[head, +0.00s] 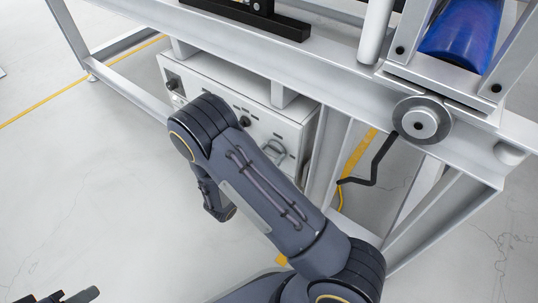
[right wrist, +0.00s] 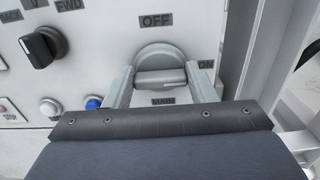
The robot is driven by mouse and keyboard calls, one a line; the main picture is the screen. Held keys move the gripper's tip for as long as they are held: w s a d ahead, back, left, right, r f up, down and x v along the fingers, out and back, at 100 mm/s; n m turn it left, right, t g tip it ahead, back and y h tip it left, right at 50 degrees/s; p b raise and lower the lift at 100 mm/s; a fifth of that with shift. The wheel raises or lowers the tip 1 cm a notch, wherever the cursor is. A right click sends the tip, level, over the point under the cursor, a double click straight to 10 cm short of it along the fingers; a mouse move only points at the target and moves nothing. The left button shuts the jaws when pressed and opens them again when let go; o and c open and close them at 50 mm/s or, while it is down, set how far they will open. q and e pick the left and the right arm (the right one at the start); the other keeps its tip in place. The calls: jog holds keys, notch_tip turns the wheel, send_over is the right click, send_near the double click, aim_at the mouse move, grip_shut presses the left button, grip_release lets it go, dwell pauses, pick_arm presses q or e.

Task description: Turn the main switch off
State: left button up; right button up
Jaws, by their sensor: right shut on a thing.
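The main switch (right wrist: 160,58) is a grey round rotary switch with a raised bar, on a pale control panel. In the right wrist view the bar lies about level, its right end toward the ON label (right wrist: 205,64). The OFF label (right wrist: 156,20) is above it and the MAIN label (right wrist: 163,101) below. My right gripper (right wrist: 160,75) is shut on the switch, one grey finger at each side. In the head view the switch (head: 274,151) shows beside my right arm, which hides part of the panel. My left gripper (head: 68,296) is at the bottom left edge, partly cut off, away from the panel.
A black selector knob (right wrist: 43,46), a white button (right wrist: 50,107) and a blue button (right wrist: 93,103) sit left of the switch. The control box (head: 235,84) hangs under a metal frame (head: 330,65). A black crank (head: 376,165) is to its right. Open floor lies left.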

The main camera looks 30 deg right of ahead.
jog(key=n+p, duration=0.3)
jog(key=shift+a+r, duration=0.1)
jog(key=shift+r, duration=0.1)
jog(key=n+p, duration=0.3)
jog(key=n, duration=0.1)
jog(key=shift+w+f, duration=0.1)
jog(key=n+p, duration=0.1)
jog(key=n, duration=0.2)
jog(key=n+p, duration=0.1)
jog(key=n, duration=0.1)
jog(key=shift+w+f+n+p, duration=0.1)
jog(key=shift+f+n+p, duration=0.1)
jog(key=shift+n+p, duration=0.2)
jog(key=shift+f+n+p, duration=0.2)
jog(key=shift+n+p, duration=0.45)
jog(key=shift+n, duration=1.85)
jog(key=o, duration=1)
